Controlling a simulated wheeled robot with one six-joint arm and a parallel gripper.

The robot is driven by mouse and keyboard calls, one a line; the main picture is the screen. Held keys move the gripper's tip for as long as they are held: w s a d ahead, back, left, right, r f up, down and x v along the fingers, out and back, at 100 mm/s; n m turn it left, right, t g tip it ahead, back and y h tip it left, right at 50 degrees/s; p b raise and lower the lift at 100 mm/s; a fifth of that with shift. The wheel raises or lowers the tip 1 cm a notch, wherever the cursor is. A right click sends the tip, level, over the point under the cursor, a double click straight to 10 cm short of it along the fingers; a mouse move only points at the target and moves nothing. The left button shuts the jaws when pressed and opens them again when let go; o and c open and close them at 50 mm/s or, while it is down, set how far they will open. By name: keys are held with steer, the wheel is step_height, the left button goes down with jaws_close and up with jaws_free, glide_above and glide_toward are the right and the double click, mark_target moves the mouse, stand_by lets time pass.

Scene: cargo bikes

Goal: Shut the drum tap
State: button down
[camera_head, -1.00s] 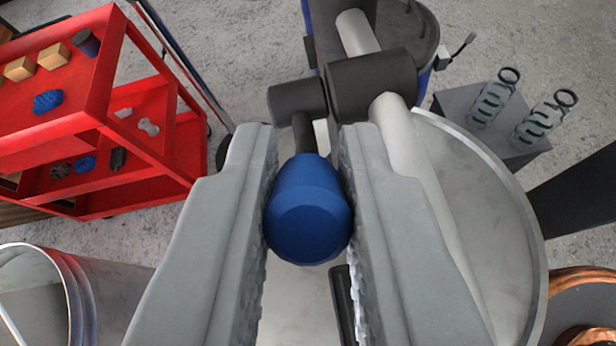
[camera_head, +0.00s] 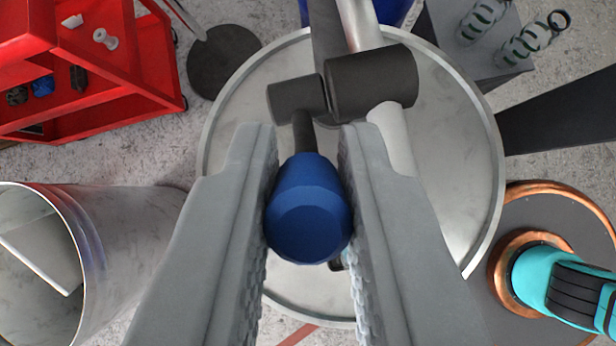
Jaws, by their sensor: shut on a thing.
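A red cart (camera_head: 120,95) stands at upper left. An open metal bin (camera_head: 80,235) is at lower left. A dark box (camera_head: 445,25) with springs (camera_head: 535,38) is at upper right.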

steer(key=c, duration=1.6)
jaws_free()
steer(key=v, duration=1.7)
steer(key=shift+r, duration=0.15)
